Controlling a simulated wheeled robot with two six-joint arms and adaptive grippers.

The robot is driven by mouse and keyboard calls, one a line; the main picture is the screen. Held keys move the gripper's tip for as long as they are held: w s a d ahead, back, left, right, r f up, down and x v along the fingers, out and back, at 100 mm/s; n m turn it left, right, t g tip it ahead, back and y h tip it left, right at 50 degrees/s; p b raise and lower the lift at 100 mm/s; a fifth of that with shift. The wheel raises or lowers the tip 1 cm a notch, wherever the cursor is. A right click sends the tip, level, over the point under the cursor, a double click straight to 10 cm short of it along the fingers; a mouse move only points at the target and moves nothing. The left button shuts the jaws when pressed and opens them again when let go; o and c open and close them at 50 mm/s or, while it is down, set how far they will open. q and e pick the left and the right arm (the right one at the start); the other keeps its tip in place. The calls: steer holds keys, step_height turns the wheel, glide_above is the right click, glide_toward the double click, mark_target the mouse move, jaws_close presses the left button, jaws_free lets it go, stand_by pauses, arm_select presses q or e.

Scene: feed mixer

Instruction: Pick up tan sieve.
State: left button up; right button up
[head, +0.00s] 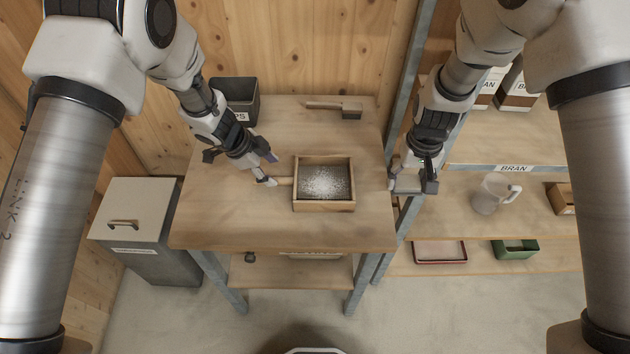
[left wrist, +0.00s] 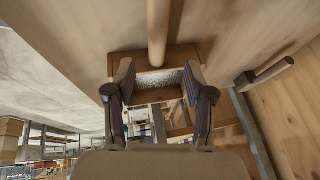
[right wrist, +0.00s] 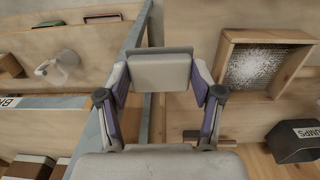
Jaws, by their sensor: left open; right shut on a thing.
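The tan sieve (head: 324,206) lies on the wooden table, a square wooden frame with speckled mesh. Its handle (head: 284,181) points left. My left gripper (head: 268,170) is open at the handle's end. My right gripper (head: 412,186) is beyond the table's right edge, away from the sieve. In the right wrist view it is shut on a pale grey block (right wrist: 158,72); what that is cannot be told. The sieve frame (right wrist: 224,62) shows there too.
A dark bin (head: 240,101) and a brush (head: 350,108) are at the table's back. A lidded grey bin (head: 150,262) stands left. Right shelves hold a jug (head: 490,196), a red tray (head: 440,260) and a green tray (head: 515,254). A metal post (head: 407,70) stands between. The table's front is clear.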

mark_target(282, 179)
arm_select(q)
steer(key=x, duration=0.3)
steer(key=shift+d, duration=0.4)
arm_select(e)
steer(key=shift+w+d+f, duration=0.1)
steer(key=shift+w+d, duration=0.25)
steer(key=shift+d, duration=0.3)
arm_select(q)
steer(key=shift+p+x, duration=0.45)
steer(key=shift+x, duration=0.75)
arm_select(e)
steer(key=shift+s+a+r, duration=0.1)
steer(key=shift+s+r, duration=0.05)
steer(key=shift+r, duration=0.2)
arm_select(q)
steer(key=shift+s+a+f, duration=0.15)
steer(key=shift+a+f, duration=0.1)
steer(key=shift+a, duration=0.1)
arm_select(e)
steer(key=shift+s+a, duration=0.1)
steer(key=shift+a, duration=0.2)
arm_select(q)
steer(key=shift+d, duration=0.25)
jaws_close()
arm_select(e)
steer(key=shift+d, duration=0.25)
arm_select(q)
steer(key=shift+a, duration=0.1)
arm_select(e)
steer(key=shift+a, duration=0.1)
